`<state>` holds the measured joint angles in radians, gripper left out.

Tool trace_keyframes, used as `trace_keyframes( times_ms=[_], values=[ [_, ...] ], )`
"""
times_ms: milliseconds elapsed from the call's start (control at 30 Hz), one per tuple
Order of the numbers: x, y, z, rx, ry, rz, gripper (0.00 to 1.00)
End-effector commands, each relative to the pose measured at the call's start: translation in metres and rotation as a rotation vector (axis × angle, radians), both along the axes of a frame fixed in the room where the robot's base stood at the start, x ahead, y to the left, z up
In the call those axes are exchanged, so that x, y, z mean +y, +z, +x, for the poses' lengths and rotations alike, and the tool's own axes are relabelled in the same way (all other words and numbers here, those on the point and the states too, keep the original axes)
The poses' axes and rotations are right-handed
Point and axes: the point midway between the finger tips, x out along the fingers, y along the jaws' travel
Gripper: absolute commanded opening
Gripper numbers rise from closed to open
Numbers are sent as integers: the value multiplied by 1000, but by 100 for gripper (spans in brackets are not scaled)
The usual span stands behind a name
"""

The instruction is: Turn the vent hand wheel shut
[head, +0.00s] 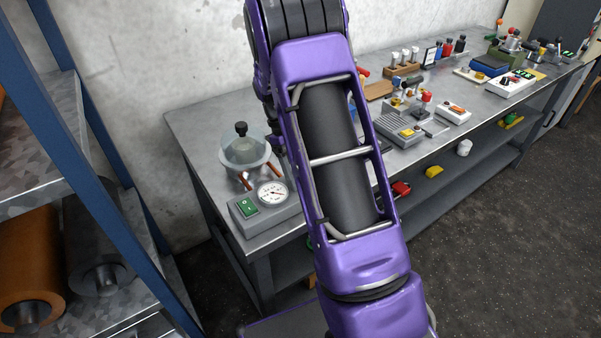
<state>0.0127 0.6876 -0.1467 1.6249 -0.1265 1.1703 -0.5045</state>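I cannot make out a vent hand wheel for certain in the head view. A glass dome vessel with a black knob on top (243,147) stands at the left end of the workbench. Reddish-brown pieces show at its base. In front of it is a grey unit (247,228) with a round dial gauge (272,193) and a green switch (248,207). My purple arm crosses the middle of the picture and hides the bench just right of the vessel.
A blue-framed shelf rack (100,195) with large rolls stands close at left. Dark floor (490,235) is clear at right.

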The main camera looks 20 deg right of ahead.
Motion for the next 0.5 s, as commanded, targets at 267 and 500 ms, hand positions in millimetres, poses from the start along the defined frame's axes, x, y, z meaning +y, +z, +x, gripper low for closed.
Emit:
trace_keyframes(
  times_ms=[267,500],
  values=[
    [-1,0,0,1,-12,-1,13],
    [-1,0,0,1,-11,-1,79]
  ],
)
